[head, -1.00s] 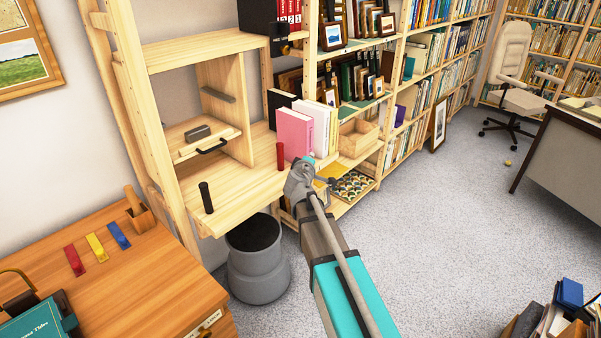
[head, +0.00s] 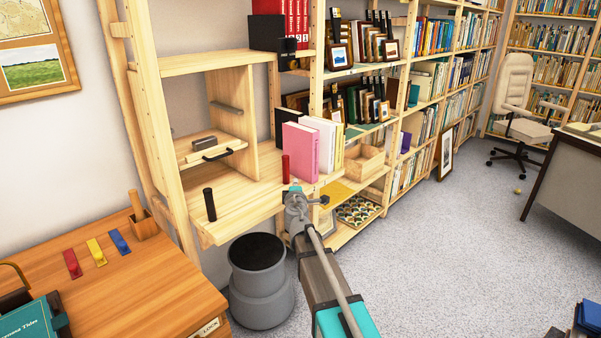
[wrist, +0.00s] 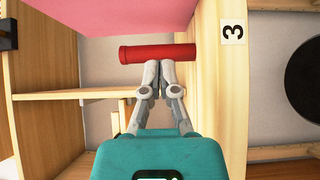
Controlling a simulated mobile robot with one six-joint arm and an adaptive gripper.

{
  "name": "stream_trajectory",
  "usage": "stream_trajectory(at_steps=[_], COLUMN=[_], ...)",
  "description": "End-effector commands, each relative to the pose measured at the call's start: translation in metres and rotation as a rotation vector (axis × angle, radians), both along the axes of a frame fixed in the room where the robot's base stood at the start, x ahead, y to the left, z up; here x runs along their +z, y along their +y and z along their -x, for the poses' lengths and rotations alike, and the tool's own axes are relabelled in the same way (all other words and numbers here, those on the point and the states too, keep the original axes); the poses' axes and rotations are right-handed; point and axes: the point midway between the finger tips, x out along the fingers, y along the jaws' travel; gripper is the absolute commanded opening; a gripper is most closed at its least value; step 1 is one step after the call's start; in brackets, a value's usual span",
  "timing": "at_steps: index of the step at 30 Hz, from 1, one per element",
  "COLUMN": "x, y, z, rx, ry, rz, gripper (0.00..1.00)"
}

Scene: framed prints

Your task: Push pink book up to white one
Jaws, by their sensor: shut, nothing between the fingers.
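The pink book (head: 301,151) stands upright on the light wooden shelf. The white book (head: 321,138) stands just to its right; I cannot tell whether they touch. My gripper (wrist: 158,66) is shut and empty, with its fingertips close to a red cylinder (wrist: 157,53) in the wrist view; I cannot tell whether they touch it. The cylinder also stands left of the pink book in the head view (head: 285,168). The pink book's surface (wrist: 110,14) fills the top of the wrist view. In the head view my fingertips are largely hidden by my wrist.
A black cylinder (head: 209,204) stands near the shelf's front left. A black book (head: 286,124) stands behind the pink one. A grey stool (head: 261,280) is on the floor below. The shelf board (head: 243,197) is bare between the two cylinders.

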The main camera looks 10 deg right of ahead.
Motion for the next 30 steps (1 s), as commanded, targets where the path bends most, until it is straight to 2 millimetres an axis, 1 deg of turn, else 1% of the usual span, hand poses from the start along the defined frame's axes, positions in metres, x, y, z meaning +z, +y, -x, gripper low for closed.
stream_trajectory(at_steps=[5,11,14,24,30], x=[0.000,0.000,0.000,0.000,0.000], y=[-0.004,-0.007,-0.009,-0.017,-0.020], z=[-0.003,-0.017,-0.028,-0.075,-0.093], rx=[-0.005,-0.007,-0.007,-0.009,-0.009], ry=[0.000,0.000,0.000,0.000,0.000], rz=[-0.001,-0.001,-0.001,-0.002,-0.002], gripper=[0.00,0.00,0.00,0.00,0.00])
